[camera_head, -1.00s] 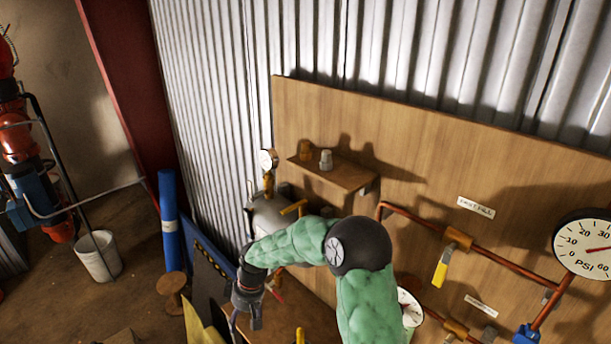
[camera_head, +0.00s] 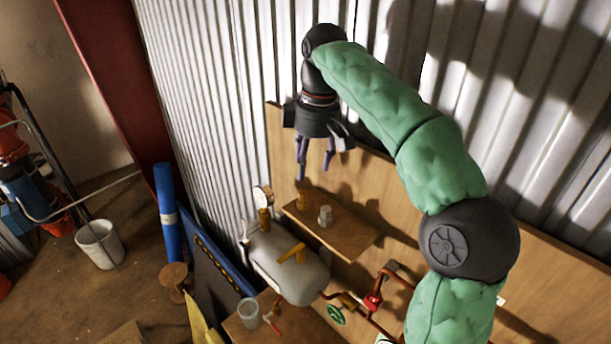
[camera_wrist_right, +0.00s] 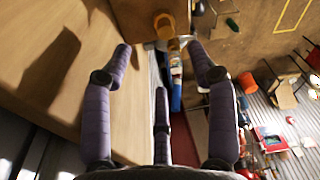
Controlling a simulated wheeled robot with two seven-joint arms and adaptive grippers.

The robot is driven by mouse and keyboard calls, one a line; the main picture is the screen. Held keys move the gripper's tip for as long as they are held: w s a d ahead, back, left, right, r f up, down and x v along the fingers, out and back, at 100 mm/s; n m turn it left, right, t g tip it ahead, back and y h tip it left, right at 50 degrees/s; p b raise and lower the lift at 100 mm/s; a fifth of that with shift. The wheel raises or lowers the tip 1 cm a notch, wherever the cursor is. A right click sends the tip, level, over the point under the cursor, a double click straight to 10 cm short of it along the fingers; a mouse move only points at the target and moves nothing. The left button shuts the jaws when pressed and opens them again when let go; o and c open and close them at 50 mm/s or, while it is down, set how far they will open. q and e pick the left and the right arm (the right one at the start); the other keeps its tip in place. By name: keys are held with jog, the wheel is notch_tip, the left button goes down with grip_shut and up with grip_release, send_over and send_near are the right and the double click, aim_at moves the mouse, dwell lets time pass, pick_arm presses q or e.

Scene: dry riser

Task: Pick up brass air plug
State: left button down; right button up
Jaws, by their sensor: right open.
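In the right wrist view the open fingers (camera_wrist_right: 159,50) spread to either side. My left gripper is out of view.
The wooden backboard (camera_head: 283,140) stands close behind the shelf against corrugated metal. A grey tank (camera_head: 290,265) with a gauge (camera_head: 262,196) sits lower left of the shelf. Red pipework (camera_head: 372,302) runs lower right. Open air lies left of the gripper.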

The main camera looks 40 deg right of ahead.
aim_at(304, 193)
jog(key=s+a+f, duration=0.2)
jog(key=f, duration=0.1)
jog(key=shift+a, duration=0.15)
jog(key=shift+w+d+f, duration=0.55)
jog(key=shift+w+f, duration=0.1)
jog(key=shift+f, duration=0.1)
jog(key=shift+w+d+f, duration=0.1)
jog(key=shift+w+f, duration=0.15)
jog(key=shift+f, duration=0.05)
jog(key=f, duration=0.3)
jog(key=shift+w+a+f, duration=0.15)
jog(key=shift+a+f, duration=0.1)
jog(key=shift+f, duration=0.1)
jog(key=shift+w+d+f, duration=0.15)
jog(key=shift+w+f, duration=0.05)
jog(key=shift+f, duration=0.2)
jog(key=shift+s+r, duration=0.1)
jog(key=shift+c, duration=0.3)
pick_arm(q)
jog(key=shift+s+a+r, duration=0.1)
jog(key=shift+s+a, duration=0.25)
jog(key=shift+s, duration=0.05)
pick_arm(e)
grip_shut()
